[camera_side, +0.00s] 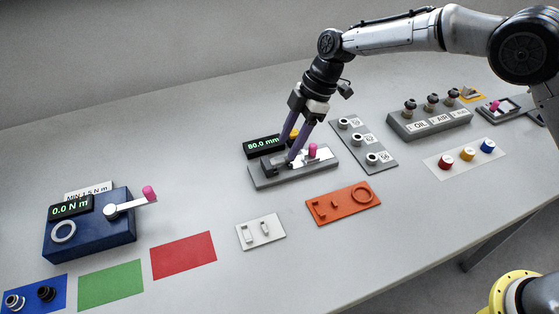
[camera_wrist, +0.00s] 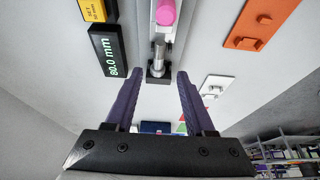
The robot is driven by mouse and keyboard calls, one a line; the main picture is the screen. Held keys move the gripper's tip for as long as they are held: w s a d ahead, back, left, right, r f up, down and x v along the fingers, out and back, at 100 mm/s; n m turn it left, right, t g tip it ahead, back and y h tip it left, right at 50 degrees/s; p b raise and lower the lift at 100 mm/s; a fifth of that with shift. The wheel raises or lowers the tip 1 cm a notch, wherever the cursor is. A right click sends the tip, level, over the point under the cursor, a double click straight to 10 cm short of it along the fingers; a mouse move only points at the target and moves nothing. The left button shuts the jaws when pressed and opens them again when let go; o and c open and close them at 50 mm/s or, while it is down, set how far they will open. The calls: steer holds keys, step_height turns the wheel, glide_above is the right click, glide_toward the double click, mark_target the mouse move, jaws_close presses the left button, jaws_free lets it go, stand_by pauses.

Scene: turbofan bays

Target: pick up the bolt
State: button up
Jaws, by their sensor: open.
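The bolt (camera_wrist: 158,58) appears in the wrist view as a small silver metal piece in the grey measuring fixture (camera_side: 262,182), whose display reads 80.0 mm. In the side view my purple fingers hide that spot, so I cannot make the bolt out there. My gripper (camera_side: 288,152) points down over the left part of the fixture. In the wrist view my gripper (camera_wrist: 155,78) is open, its two fingers apart with the bolt seen between and beyond their tips. I cannot tell how far the tips are from it.
A pink knob (camera_side: 312,150) stands up on the fixture, close right of my fingers. The display block (camera_side: 263,146) is behind. A grey plate with rings (camera_side: 363,142) lies to the right. An orange tray (camera_side: 343,203) and a white tray (camera_side: 261,232) lie in front.

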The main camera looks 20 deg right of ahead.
mark_target(283, 159)
steer(key=x, duration=0.4)
steer(key=shift+w+f, duration=0.1)
steer(key=shift+f, duration=0.25)
steer(key=shift+c, duration=0.2)
jaws_close()
steer(key=shift+r, duration=0.1)
